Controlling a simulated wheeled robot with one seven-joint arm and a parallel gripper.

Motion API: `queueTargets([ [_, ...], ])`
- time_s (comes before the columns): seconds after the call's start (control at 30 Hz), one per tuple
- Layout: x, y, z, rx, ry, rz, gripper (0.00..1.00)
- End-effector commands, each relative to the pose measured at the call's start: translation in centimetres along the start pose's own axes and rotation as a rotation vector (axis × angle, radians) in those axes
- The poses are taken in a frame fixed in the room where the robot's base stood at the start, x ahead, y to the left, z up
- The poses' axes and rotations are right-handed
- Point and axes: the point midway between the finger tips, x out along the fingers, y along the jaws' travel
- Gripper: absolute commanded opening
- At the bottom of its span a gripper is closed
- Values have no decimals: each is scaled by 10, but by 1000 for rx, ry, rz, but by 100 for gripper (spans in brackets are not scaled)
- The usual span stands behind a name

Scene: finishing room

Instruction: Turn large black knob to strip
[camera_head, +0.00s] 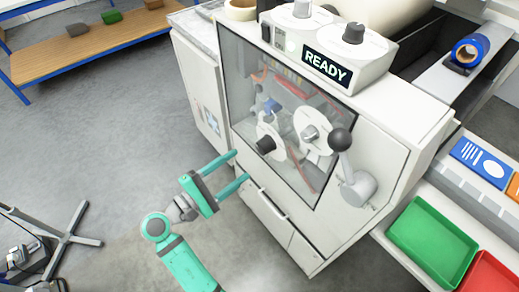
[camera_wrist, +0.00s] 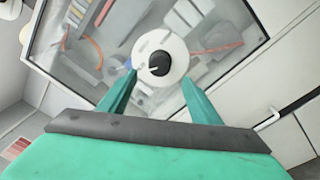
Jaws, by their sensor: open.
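A black knob on a white round dial (camera_head: 266,145) sits on the front of the white machine, over its window. In the wrist view this black knob (camera_wrist: 159,65) shows ahead, between the fingertips. Another black knob (camera_head: 353,33) stands on a white dial on top of the machine, beside the READY sign. I cannot tell which is the large one. No "strip" mark is readable. My gripper (camera_head: 241,164) is open and empty, in front of the machine, below and left of the front knob. It shows at the bottom of the wrist view (camera_wrist: 158,78).
A grey knob on a white dial (camera_head: 311,133) is right of the front black knob. A lever with a black ball (camera_head: 341,139) sticks out farther right. A green tray (camera_head: 432,240) lies at lower right. A wooden bench (camera_head: 90,48) stands at upper left. The floor at left is mostly clear.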

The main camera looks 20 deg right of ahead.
Motion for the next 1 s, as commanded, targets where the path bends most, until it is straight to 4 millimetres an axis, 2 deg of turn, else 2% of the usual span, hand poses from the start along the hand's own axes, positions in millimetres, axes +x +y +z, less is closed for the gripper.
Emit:
queueTargets([
  [0.5,83,0,0,3,0,-1,58],
  [0.7,98,0,0,2,2,0,58],
  [1.0,101,-1,0,2,2,0,58],
])
